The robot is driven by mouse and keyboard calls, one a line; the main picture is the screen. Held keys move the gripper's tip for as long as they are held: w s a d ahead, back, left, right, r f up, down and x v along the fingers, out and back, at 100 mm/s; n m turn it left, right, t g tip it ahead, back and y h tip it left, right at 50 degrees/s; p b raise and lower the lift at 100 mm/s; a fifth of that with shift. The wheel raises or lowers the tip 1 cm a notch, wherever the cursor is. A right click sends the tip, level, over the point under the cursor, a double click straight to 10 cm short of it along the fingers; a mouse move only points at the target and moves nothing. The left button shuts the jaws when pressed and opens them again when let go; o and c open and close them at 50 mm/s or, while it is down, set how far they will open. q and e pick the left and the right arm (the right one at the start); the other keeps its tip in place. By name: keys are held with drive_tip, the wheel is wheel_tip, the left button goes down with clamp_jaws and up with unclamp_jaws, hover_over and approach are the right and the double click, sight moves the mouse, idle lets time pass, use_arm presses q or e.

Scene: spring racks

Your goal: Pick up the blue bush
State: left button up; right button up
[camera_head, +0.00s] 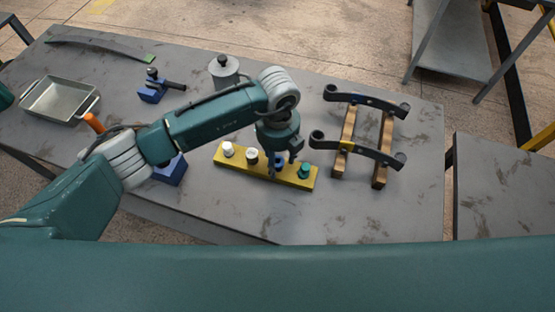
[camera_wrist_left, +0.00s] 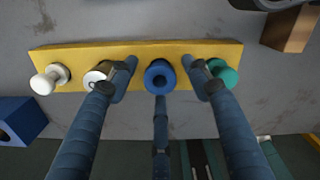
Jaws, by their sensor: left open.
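The blue bush (camera_wrist_left: 160,70) stands on a yellow strip (camera_wrist_left: 215,52) between a white bush (camera_wrist_left: 98,76) and a green bush (camera_wrist_left: 224,73). In the head view the blue bush (camera_head: 279,159) is mostly hidden by my left gripper (camera_head: 281,158). My left gripper (camera_wrist_left: 163,80) is open, with its fingers spread around the blue bush in the wrist view. Two fingertips lie left and right of it and the third shows just in front. I cannot tell whether they touch it. The right gripper is not in view.
Another white bush (camera_head: 228,149) stands at the strip's left end. Black leaf springs (camera_head: 368,152) rest on wooden bars (camera_head: 382,150) to the right. A metal tray (camera_head: 58,98), a blue block (camera_head: 172,170) and a grey lidded pot (camera_head: 224,70) also stand on the grey table (camera_head: 225,205).

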use_arm(q)
drive_tip(key=shift+f, duration=0.45)
drive_tip(key=shift+c, duration=0.5)
drive_tip(key=c, duration=1)
drive_tip(key=shift+r, duration=0.2)
